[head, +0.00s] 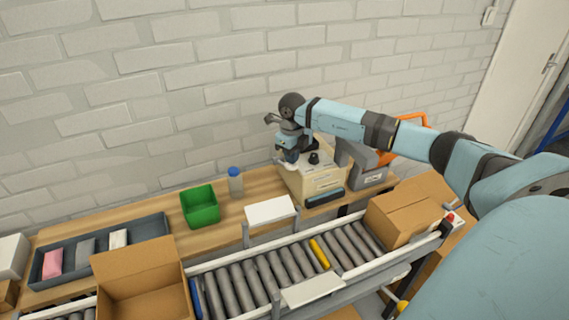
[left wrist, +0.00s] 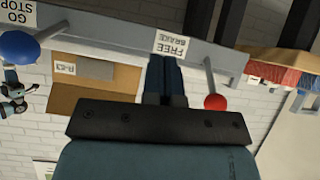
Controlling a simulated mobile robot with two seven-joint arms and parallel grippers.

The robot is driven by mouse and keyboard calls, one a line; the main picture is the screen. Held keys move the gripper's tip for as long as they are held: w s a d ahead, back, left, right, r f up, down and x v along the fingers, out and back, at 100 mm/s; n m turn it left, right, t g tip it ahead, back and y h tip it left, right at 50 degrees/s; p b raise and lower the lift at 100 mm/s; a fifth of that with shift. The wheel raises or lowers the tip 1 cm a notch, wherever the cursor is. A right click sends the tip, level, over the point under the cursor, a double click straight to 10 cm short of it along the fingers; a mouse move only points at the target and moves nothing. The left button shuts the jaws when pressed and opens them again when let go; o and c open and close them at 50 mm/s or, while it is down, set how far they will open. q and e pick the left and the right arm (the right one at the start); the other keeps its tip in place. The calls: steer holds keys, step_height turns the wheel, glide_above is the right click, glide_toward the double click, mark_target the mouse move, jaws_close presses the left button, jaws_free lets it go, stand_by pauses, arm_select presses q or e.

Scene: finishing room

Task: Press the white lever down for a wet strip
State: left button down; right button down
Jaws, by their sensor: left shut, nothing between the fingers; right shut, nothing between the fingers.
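A beige tape machine (head: 326,183) stands on the wooden bench against the brick wall, with a black knob on top and a dark slot at its front. My right gripper (head: 289,156) is shut and empty, pointing down at the machine's left side. A small white piece (head: 285,166), perhaps the white lever, shows just under its fingertips. The gripper hides part of it, and I cannot tell whether they touch. No paper strip can be made out at the slot. My left gripper (left wrist: 163,78) is shut and empty in the left wrist view, away from the machine.
A grey device (head: 368,172) stands right of the machine. A green bin (head: 200,207), a blue-capped bottle (head: 235,182) and a white pad (head: 270,210) are to its left. A roller conveyor with cardboard boxes runs in front. Red (left wrist: 215,102) and blue (left wrist: 18,46) knobs are near my left gripper.

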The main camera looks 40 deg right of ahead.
steer(key=shift+f+b, duration=0.4)
steer(key=shift+f, duration=0.3)
steer(key=shift+s+f, duration=0.1)
steer(key=shift+f, duration=0.2)
